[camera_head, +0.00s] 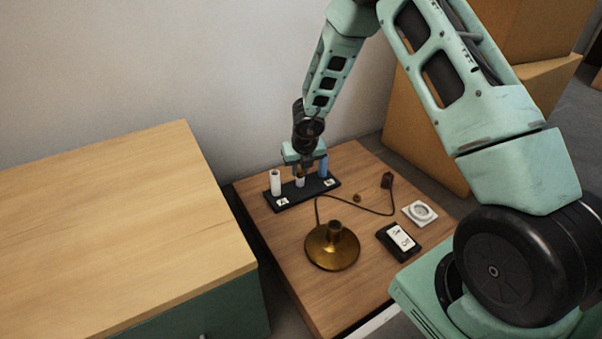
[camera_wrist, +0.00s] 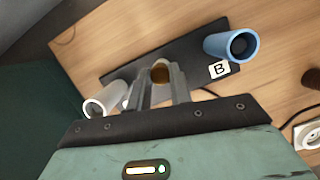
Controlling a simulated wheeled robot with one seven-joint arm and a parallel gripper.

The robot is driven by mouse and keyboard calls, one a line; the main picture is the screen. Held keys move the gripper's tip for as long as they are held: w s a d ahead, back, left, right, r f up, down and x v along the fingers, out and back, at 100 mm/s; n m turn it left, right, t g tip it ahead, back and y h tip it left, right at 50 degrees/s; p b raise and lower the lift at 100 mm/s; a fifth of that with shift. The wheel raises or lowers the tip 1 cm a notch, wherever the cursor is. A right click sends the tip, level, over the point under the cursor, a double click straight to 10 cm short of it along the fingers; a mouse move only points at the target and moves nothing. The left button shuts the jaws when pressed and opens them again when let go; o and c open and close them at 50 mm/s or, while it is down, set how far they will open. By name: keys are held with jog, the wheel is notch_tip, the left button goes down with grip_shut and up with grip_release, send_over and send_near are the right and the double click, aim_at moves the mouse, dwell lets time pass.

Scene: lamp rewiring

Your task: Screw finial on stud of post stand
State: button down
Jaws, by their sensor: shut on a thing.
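The post stand is a black bar (camera_head: 321,189) on the wooden table, with a white post (camera_head: 275,182) at left, a short pale post (camera_head: 300,182) in the middle and a blue post (camera_head: 323,167) at right. Its labels read A and B. My gripper (camera_head: 300,172) points down over the middle post. In the wrist view, my gripper (camera_wrist: 161,80) is shut on a small brass-brown piece, apparently the finial (camera_wrist: 160,71). The white post (camera_wrist: 105,101) and blue post (camera_wrist: 232,43) stand either side. The stud is hidden, and I cannot tell whether the finial touches it.
A brass lamp base (camera_head: 332,249) with a dark cord and plug (camera_head: 387,180) stands in front. A small brass piece (camera_head: 357,198), a white socket (camera_head: 420,213) and a black device (camera_head: 399,240) lie to the right. A wooden-topped cabinet (camera_head: 110,220) is at left.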

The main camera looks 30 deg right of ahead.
jog(key=shift+a, duration=0.1)
jog(key=shift+w+a+f+m+b, duration=0.15)
jog(key=shift+m+b, duration=0.4)
jog(key=shift+m, duration=0.35)
jog(key=m+h, duration=0.1)
jog(key=m, duration=0.2)
jog(key=shift+m+g, duration=0.4)
jog(key=shift+m+g+h+p, duration=0.3)
jog(key=shift+m+h, duration=0.1)
jog(key=shift+m, duration=0.8)
